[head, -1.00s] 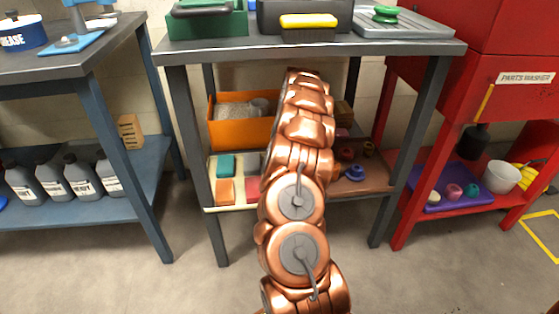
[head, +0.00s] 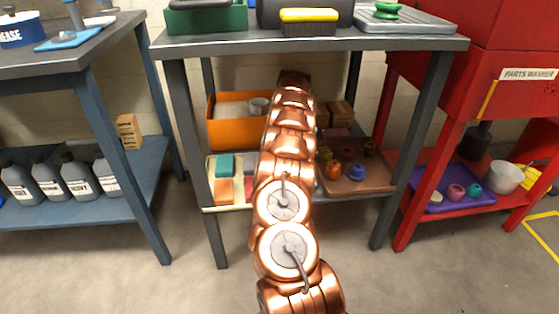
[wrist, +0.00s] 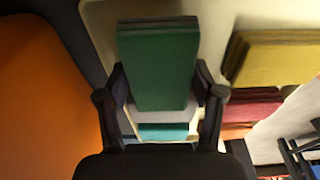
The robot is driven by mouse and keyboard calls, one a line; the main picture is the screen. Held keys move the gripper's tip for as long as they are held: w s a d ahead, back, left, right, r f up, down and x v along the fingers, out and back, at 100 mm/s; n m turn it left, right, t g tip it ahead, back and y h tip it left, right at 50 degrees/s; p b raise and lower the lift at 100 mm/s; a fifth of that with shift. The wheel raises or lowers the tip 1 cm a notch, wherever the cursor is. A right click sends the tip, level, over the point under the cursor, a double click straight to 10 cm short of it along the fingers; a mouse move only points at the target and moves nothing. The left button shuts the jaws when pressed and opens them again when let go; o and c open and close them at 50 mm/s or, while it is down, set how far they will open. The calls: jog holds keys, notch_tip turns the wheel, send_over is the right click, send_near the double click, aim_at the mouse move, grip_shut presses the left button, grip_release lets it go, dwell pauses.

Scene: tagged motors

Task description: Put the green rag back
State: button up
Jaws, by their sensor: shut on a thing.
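The green rag (wrist: 157,65) is a flat dark green rectangle between the two fingers of my gripper (wrist: 160,104) in the wrist view. My gripper is shut on it. Beneath it shows a pale tray (wrist: 102,25) with folded rags: a teal one (wrist: 163,132), a yellow pile (wrist: 275,60) and a red pile (wrist: 252,107). I cannot tell whether the green rag touches the tray. In the head view the pale tray (head: 209,183) is on the lower shelf, with teal (head: 224,166) and orange (head: 224,190) rags in sight. My copper arm hides the gripper and green rag there.
An orange bin (head: 232,133) stands behind the tray and fills the left of the wrist view (wrist: 35,95). To the right is a brown tray (head: 372,178) with small coloured parts. The grey tabletop (head: 310,42) overhangs the shelf, with legs at both sides.

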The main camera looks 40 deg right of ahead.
jog(key=shift+f, duration=0.85)
jog(key=shift+f, duration=0.1)
jog(key=o, duration=1.2)
jog(key=shift+s+d+r+p, duration=0.15)
jog(key=shift+r+p, duration=0.3)
jog(key=shift+r, duration=0.8)
jog(key=shift+s+d+r+p, duration=0.15)
jog(key=shift+r+p, duration=0.35)
jog(key=shift+r, duration=0.8)
jog(key=shift+s+d+r+p, duration=0.15)
jog(key=shift+r+p, duration=0.3)
jog(key=shift+r, duration=0.8)
